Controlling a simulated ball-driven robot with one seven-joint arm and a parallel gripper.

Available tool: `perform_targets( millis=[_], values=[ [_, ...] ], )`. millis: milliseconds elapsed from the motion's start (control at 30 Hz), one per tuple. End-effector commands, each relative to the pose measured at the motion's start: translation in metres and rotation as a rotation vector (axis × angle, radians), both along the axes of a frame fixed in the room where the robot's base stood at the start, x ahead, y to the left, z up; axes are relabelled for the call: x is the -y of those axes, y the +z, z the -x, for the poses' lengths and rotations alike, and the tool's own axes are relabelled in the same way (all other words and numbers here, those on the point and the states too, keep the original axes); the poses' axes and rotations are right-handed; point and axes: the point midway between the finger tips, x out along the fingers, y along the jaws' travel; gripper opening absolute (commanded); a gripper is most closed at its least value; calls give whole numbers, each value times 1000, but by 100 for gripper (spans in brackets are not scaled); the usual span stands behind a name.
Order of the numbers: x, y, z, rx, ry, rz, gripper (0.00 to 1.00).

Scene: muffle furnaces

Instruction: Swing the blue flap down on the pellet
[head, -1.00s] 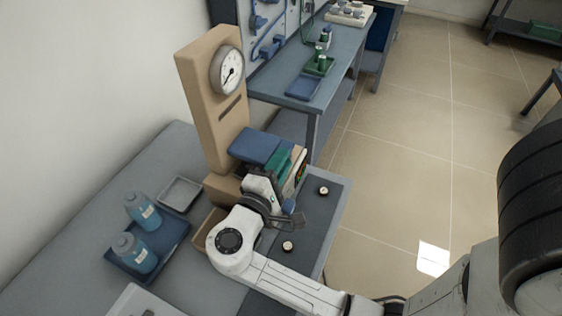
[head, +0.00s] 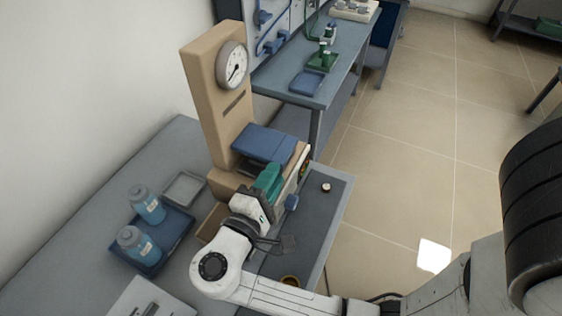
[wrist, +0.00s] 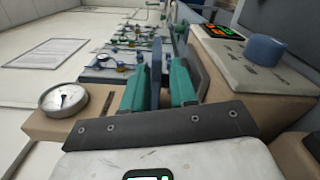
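The blue flap (head: 264,143) lies roughly level at the front of the tan gauge column, above the instrument's body. In the wrist view the flap (wrist: 157,72) shows edge-on, as a narrow dark blue strip in the gap between my green fingers. My gripper (head: 268,179) is just in front of and below the flap, on its near side. Its fingers (wrist: 158,90) are apart; I see nothing clamped, and cannot tell whether they touch the flap. I cannot make out the pellet; the flap and gripper may hide it.
A dial gauge (head: 232,65) tops the column. A blue knob (head: 291,202) sticks out on the instrument's right side. A small round piece (head: 326,187) is on the dark mat (head: 325,215). Two blue bottles stand in a blue tray (head: 178,247) at left, near a grey tray (head: 184,187).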

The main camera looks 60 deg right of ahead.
Motion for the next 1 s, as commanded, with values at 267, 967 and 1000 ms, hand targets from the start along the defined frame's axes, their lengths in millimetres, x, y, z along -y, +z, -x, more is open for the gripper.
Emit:
perform_targets(
  millis=[267,967,1000],
  values=[
    [-44,0,1,-1,1,1,26],
    [-53,1,2,1,-3,2,26],
    [-53,1,2,1,-3,2,26]
  ],
)
